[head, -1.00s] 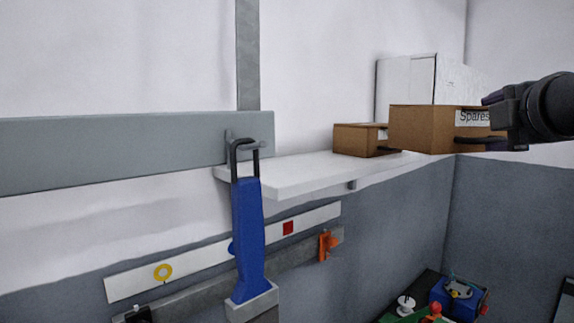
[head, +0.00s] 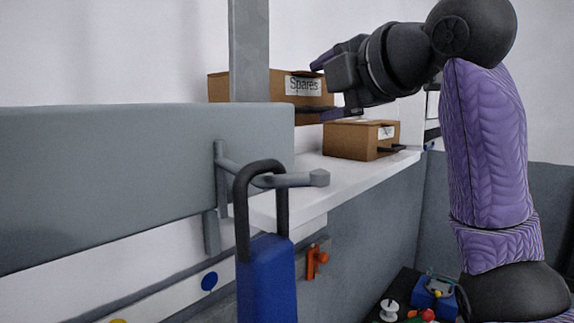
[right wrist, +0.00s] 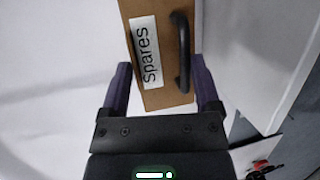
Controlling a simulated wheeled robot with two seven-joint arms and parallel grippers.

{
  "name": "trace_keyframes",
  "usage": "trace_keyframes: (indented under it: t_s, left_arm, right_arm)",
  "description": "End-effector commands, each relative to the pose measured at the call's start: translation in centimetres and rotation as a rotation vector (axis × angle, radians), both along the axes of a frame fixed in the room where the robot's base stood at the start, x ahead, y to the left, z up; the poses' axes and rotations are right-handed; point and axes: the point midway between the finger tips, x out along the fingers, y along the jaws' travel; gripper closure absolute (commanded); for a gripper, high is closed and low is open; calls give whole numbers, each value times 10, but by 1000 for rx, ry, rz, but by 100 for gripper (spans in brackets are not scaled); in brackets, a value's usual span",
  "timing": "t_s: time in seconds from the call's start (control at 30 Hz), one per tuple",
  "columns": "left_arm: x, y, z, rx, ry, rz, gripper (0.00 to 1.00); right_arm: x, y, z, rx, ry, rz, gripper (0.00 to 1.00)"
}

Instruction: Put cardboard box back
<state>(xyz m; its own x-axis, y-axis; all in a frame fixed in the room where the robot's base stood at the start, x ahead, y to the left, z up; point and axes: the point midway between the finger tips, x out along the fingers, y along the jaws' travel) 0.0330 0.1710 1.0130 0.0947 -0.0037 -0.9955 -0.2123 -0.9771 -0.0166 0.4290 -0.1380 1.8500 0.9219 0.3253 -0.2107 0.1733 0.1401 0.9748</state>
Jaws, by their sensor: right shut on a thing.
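The cardboard box (head: 285,106) is brown with a white "Spares" label and a dark handle on its front. In the head view it is above the far left part of the white shelf (head: 345,182), partly hidden by a grey post. I cannot tell whether its base touches the shelf. My right gripper (head: 320,92) is shut on this box, its fingers at the front end. In the right wrist view the box (right wrist: 165,97) lies between the two fingers, with label and handle facing the camera. My left gripper is not in view.
A smaller brown box (head: 350,141) with a dark handle stands on the shelf, right of and below the held box. A grey post (head: 249,50) and grey rail (head: 120,150) stand in front at left. A blue tool (head: 266,280) hangs by its black loop from a hook.

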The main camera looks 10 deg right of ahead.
Motion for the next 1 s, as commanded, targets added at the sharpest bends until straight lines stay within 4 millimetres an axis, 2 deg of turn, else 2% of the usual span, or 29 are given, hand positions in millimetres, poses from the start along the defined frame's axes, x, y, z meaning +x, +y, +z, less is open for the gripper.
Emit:
trace_keyframes:
  t_s: [0.03,0.1,0.3,0.4,0.57,0.6,0.7,1.0]
  left_arm:
    - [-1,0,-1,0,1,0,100]
    - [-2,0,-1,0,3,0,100]
    - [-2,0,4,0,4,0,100]
    - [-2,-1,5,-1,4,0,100]
    - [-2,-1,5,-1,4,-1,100]
    - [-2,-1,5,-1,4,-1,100]
    - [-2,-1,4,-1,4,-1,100]
    - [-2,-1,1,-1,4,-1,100]
  right_arm:
    - [1,0,-14,-1,2,0,100]
    - [0,0,-29,0,2,0,100]
    - [1,-1,-66,0,4,-1,100]
    - [0,-1,-77,2,1,-1,100]
    - [0,-1,-78,1,0,-2,100]
    - [0,-1,-79,0,1,-2,19]
    - [0,-1,-79,0,2,-2,0]
    - [-4,-3,-78,0,0,-2,0]
